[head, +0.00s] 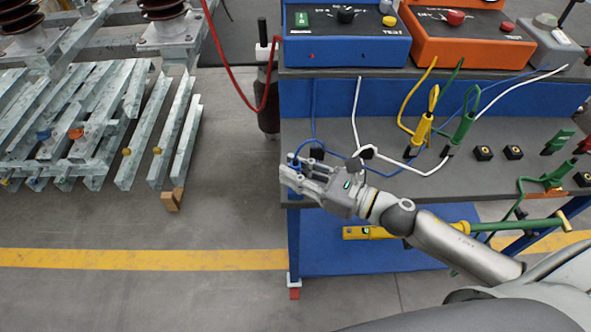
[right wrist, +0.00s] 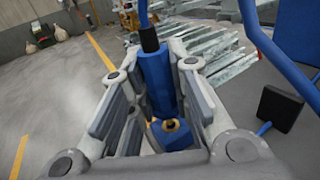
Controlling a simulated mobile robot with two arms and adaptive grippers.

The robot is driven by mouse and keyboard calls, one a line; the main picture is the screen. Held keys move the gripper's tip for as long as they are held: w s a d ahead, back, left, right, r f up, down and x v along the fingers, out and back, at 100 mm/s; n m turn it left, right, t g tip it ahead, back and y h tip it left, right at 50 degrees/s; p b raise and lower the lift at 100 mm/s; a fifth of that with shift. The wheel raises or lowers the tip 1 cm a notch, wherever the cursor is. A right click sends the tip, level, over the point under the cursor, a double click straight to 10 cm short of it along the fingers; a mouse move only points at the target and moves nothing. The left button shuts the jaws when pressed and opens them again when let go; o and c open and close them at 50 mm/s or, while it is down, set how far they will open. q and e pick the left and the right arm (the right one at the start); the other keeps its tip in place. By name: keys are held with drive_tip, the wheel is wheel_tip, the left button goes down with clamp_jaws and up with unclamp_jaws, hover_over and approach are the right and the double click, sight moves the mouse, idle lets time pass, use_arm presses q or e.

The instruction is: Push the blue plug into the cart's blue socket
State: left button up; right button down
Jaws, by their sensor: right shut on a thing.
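My right gripper (head: 290,176) is at the left edge of the cart's grey shelf (head: 340,185). It is shut on the blue plug (right wrist: 157,82), which shows between the fingers in the right wrist view with its black collar and blue cable at the top. The blue socket (right wrist: 178,136), a blue block with a brass ring, shows just below the plug's lower end. I cannot tell whether the plug's tip touches or enters it. In the head view the fingers mostly hide plug and socket. My left gripper is not in view.
A black block (right wrist: 277,108) with a blue cable stands beside the gripper. Yellow (head: 421,130) and green (head: 463,128) plugs with cables stand further right on the shelf. Blue and orange test units (head: 345,45) sit above.

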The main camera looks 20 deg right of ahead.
drive_tip(key=shift+f+b, duration=0.9)
drive_tip(key=shift+f, duration=0.1)
drive_tip(key=c, duration=1.3)
unclamp_jaws()
drive_tip(key=shift+r, duration=0.1)
wheel_tip(320, 180, up, 10)
drive_tip(key=shift+f, duration=0.1)
